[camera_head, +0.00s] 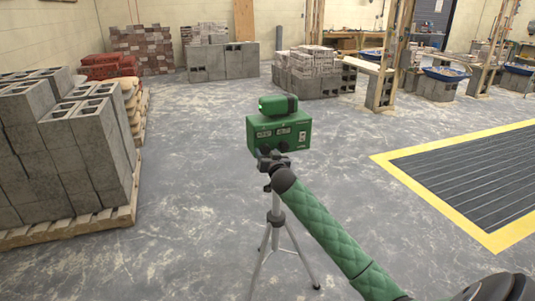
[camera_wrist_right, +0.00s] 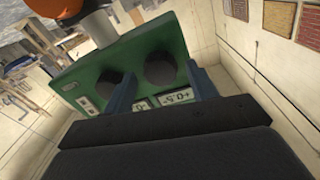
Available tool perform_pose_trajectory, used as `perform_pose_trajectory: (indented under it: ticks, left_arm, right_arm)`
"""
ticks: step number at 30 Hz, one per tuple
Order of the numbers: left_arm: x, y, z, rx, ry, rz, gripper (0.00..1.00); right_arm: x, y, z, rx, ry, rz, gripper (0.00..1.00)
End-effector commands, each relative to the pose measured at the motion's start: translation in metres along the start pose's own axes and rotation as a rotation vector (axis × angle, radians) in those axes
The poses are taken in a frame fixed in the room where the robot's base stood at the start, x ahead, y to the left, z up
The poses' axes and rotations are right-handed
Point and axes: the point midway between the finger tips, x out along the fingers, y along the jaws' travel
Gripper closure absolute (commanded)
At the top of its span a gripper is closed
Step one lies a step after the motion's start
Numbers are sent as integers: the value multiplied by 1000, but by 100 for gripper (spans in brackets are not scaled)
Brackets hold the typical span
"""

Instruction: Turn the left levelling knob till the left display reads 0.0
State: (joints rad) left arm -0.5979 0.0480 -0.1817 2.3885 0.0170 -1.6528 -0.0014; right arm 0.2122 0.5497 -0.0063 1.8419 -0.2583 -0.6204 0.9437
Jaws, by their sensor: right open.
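A green levelling instrument (camera_head: 292,133) stands upright on a tripod (camera_head: 274,232), with two small displays on its front. The right wrist view sees its panel (camera_wrist_right: 88,68) upside down, so the left knob (camera_wrist_right: 160,67) is to the right of the other knob (camera_wrist_right: 117,92). The left display (camera_wrist_right: 175,97) seems to show 0.5 with a sign; I cannot read the sign surely. The other display is partly hidden by a finger. My right gripper (camera_head: 272,160) is open at the panel, its blue fingers (camera_wrist_right: 162,80) on either side of the left knob. My left gripper is out of view.
A pallet of grey blocks (camera_head: 70,150) stands at the left. More block stacks (camera_head: 315,75) stand behind the instrument. A yellow-edged floor grate (camera_head: 470,180) lies at the right. The floor around the tripod is clear.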

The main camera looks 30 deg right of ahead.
Motion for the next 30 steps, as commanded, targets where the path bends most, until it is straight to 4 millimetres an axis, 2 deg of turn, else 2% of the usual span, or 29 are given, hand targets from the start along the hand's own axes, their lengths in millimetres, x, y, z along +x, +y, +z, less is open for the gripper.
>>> perform_pose_trajectory:
  ticks: [5,9,12,22,30]
  left_arm:
    - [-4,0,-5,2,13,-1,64]
    - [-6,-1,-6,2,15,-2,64]
    - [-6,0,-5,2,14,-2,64]
    - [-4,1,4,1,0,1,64]
    - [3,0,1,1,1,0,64]
  right_arm:
    - [0,0,0,0,0,0,42]
    - [0,0,0,-1,0,0,70]
    - [0,0,0,-1,0,0,87]
    - [0,0,0,-43,2,0,87]
    - [0,0,0,-209,11,-1,87]
